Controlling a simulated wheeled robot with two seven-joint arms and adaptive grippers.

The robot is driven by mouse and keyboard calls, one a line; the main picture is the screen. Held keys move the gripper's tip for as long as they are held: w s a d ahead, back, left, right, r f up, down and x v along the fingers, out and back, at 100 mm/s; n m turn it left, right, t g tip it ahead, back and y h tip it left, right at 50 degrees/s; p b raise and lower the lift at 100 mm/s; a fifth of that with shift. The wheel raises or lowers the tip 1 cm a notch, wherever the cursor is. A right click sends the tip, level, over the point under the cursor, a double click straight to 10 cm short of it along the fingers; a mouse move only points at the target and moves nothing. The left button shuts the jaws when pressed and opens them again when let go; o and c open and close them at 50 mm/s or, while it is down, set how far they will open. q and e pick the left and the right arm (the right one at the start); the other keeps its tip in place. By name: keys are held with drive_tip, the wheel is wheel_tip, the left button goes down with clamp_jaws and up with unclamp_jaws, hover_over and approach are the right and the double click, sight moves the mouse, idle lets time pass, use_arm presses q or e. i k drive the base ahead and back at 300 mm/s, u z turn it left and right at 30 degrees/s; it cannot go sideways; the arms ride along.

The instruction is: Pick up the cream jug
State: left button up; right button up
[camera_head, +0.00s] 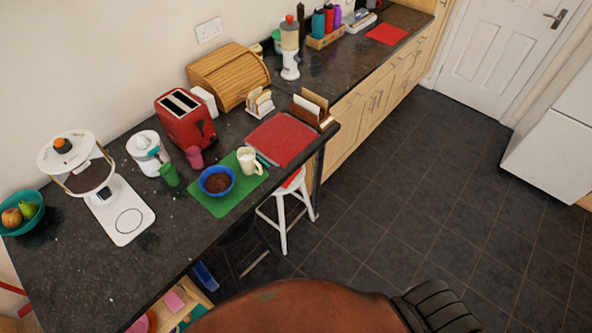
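The cream jug (250,161) stands upright on a green mat (212,205) on the dark granite counter. It is a small cream-coloured jug with a handle, near the mat's right end. A blue bowl (217,180) with brown contents stands just left of it on the same mat.
A red mat (280,139) lies right of the jug, near the counter edge. A green cup (170,175), a pink cup (194,157) and a red toaster (186,118) stand to the left and behind. A white stool (281,215) stands below the counter.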

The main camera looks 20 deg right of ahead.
sight(249, 168)
drive_tip(key=z, duration=0.8)
drive_tip(key=i, duration=0.85)
drive_tip(key=u, duration=0.6)
